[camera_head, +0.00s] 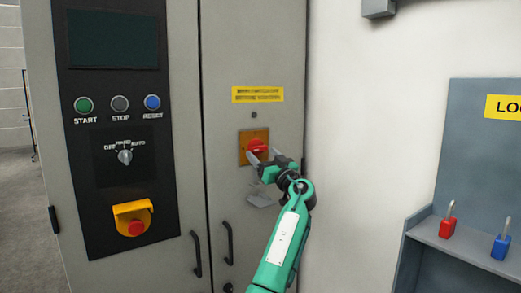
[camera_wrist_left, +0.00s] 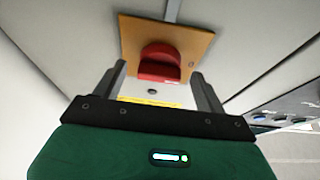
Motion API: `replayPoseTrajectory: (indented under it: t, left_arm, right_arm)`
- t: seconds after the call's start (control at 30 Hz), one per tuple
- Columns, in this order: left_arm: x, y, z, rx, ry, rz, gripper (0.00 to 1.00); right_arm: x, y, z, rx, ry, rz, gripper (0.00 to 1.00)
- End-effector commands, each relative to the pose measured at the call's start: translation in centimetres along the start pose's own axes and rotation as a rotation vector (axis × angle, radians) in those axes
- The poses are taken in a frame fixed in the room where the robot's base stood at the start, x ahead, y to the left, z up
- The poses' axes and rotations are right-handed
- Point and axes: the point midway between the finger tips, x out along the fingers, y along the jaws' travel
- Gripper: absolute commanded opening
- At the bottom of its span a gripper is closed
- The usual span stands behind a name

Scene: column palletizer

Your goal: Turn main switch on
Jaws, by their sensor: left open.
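The main switch is a red rotary knob (camera_head: 257,146) on an orange-yellow plate (camera_head: 244,136) on the grey cabinet's right door. My left gripper (camera_head: 263,157) is in front of the knob, just below and right of it in the head view, and partly covers the plate. In the left wrist view the red knob (camera_wrist_left: 160,62) and its plate (camera_wrist_left: 195,42) lie straight ahead. My left gripper (camera_wrist_left: 159,72) is open there, one finger to each side of the knob. I cannot tell whether the fingers touch it. My right gripper is not in view.
A yellow label (camera_head: 258,94) is above the switch. The left panel carries START (camera_head: 84,104), STOP (camera_head: 120,103) and RESET (camera_head: 153,102) buttons, a selector (camera_head: 125,156) and a red emergency button (camera_head: 136,228). Door handles (camera_head: 229,243) stick out below. A lockout shelf (camera_head: 465,246) with padlocks stands right.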

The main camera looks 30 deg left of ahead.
Motion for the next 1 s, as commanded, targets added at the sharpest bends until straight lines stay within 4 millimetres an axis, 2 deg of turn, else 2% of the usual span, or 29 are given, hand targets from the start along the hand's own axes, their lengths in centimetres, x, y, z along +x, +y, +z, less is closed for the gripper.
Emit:
replayPoseTrajectory:
  t: [0.03, 0.2, 0.53, 0.7, 0.77, 1.0]
  left_arm:
    - [0.8, 0.0, -0.2, 0.001, 0.000, -0.001, 0.73]
    - [2.1, 0.0, 0.0, 0.001, 0.001, 0.001, 0.73]
    - [2.4, 0.0, 0.0, 0.000, 0.001, 0.001, 0.73]
    - [2.4, 0.0, 0.0, 0.000, 0.000, 0.001, 0.40]
    - [2.4, 0.0, 0.0, 0.000, 0.000, 0.001, 0.29]
    - [2.4, 0.0, 0.1, 0.014, 0.001, 0.007, 0.29]
  right_arm:
    - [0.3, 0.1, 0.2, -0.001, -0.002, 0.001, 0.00]
    - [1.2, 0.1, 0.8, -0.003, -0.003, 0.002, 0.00]
    - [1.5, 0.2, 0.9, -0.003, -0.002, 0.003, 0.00]
    - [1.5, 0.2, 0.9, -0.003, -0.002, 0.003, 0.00]
    - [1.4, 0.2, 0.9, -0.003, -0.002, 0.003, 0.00]
    - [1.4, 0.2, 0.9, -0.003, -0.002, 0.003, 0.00]
